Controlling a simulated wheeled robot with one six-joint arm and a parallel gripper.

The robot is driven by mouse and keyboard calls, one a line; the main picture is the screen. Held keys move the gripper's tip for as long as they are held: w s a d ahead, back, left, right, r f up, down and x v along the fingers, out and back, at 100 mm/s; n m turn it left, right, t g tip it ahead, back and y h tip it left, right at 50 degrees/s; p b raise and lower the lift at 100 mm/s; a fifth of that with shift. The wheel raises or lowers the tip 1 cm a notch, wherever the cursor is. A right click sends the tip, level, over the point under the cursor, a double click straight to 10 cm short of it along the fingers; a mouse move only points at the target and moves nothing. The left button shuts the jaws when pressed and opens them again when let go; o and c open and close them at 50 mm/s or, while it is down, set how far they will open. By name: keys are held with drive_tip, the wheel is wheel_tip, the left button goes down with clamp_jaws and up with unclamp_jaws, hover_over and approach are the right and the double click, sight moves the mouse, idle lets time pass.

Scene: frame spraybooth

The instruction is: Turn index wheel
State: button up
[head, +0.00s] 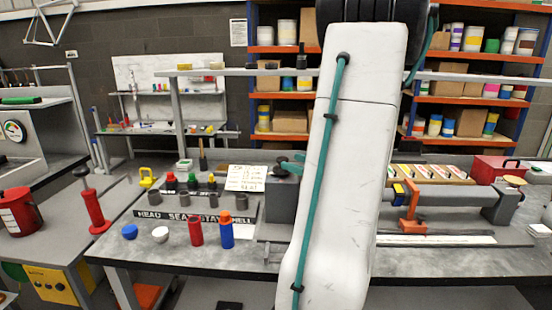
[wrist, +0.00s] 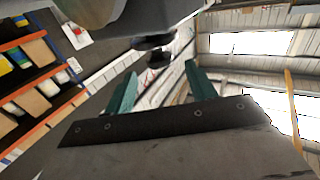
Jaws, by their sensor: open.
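My gripper (wrist: 161,75) shows in the wrist view as two teal fingers standing well apart, with nothing held between them. A pale rounded part with dark knobs (wrist: 155,52) is beyond the fingertips; I cannot tell what it belongs to. In the head view, the teal fingertips (head: 291,164) show just left of my white arm, above a grey block fixture (head: 281,200) on the bench. The arm hides part of the bench behind it. I cannot pick out the index wheel with certainty in either view.
The bench (head: 200,258) holds a red bottle (head: 195,232), a blue bottle (head: 226,230), small cups and a labelled strip (head: 190,216). On the right are a grey cylinder fixture with an orange clamp (head: 411,210) and a red box (head: 494,168). A rail (head: 455,76) crosses above the bench.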

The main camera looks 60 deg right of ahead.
drive_tip(key=w, duration=0.6)
drive_tip(key=shift+w+d, duration=0.2)
drive_tip(key=shift+w, duration=0.2)
drive_tip(key=c, duration=1)
drive_tip(key=shift+a+n+y, duration=0.15)
drive_tip(key=shift+n+y, duration=0.55)
drive_tip(key=shift+y, duration=0.4)
